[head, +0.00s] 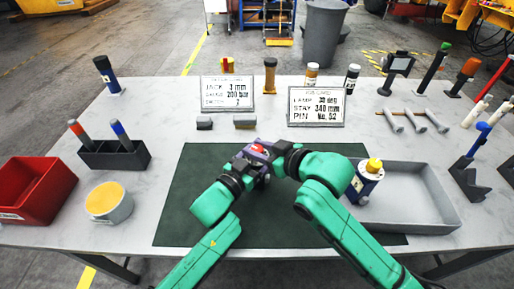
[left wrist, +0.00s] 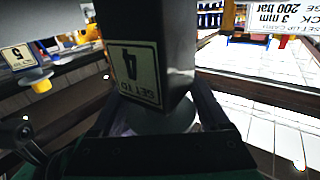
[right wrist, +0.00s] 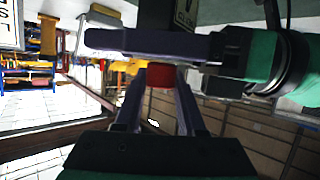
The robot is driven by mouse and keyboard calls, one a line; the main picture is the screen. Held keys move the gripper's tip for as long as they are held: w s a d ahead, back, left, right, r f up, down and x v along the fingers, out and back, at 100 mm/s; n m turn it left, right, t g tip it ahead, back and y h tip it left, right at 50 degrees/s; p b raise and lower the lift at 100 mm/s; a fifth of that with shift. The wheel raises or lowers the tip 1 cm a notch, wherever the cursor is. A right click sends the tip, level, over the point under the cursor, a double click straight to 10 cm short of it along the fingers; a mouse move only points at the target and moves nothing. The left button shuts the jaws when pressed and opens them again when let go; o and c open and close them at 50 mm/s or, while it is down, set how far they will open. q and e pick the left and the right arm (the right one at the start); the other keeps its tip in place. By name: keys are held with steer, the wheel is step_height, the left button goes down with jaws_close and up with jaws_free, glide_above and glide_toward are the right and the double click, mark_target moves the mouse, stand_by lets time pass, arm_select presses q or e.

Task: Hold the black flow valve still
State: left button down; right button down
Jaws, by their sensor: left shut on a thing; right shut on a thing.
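The black flow valve (left wrist: 178,65) fills the middle of the left wrist view, a dark block with a pale label reading "SET TO 4". My left gripper (left wrist: 158,112) is shut on its body. The valve's red knob (right wrist: 160,76) sits between the fingers of my right gripper (right wrist: 158,90), which is shut on it. In the head view the two grippers meet above the green mat (head: 190,205); a bit of the red knob (head: 258,148) shows, and the grippers hide most of the body. A blue valve with a yellow knob (head: 373,164) stands in the grey tray at right.
The grey tray (head: 435,190) lies right of my right arm. Two cards (head: 228,93) (head: 316,106) stand behind the mat. A red bin (head: 35,190), a pot (head: 108,203) and a dark holder (head: 115,155) stand at left. The mat's left part is clear.

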mark_target(257, 148)
arm_select(q)
steer(key=shift+f, duration=0.1)
arm_select(e)
steer(key=shift+f, duration=0.15)
steer(key=c, duration=0.8)
jaws_free()
steer(key=shift+o, duration=0.2)
step_height(257, 148, up, 10)
steer(key=shift+r, duration=0.1)
arm_select(q)
jaws_free()
